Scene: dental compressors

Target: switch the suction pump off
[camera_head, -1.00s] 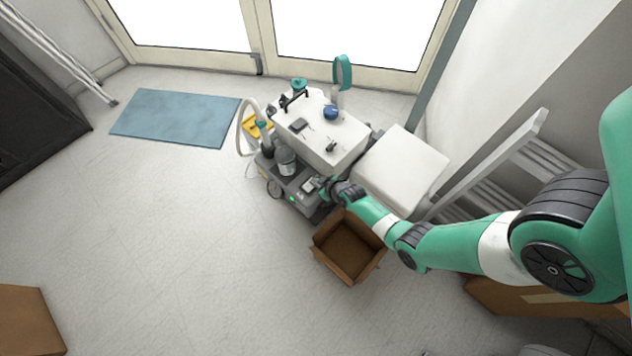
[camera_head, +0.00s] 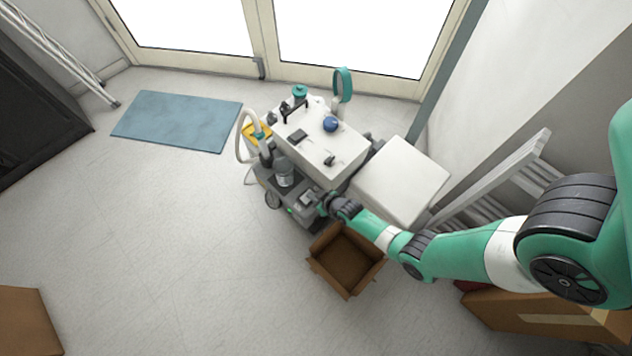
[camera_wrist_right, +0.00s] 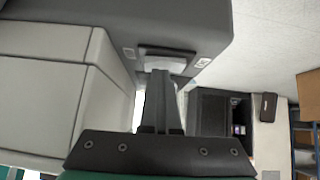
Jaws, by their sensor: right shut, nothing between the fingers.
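The suction pump (camera_head: 277,192) is a low dark grey unit on the floor with a clear jar (camera_head: 284,176) and a pale hose. A green light (camera_head: 290,211) glows on its front edge. My right gripper (camera_head: 317,202) is at the pump's right end, shut and empty. In the right wrist view the shut fingers (camera_wrist_right: 162,88) point at a dark grey housing (camera_wrist_right: 185,30) with a pale recessed panel (camera_wrist_right: 165,60), probably the switch; the fingertips overlap its lower edge. I cannot tell whether they touch it. My left gripper is not in view.
A white cabinet (camera_head: 325,150) with small items stands behind the pump, and a white box (camera_head: 402,182) to its right. An open cardboard box (camera_head: 346,260) sits just in front.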

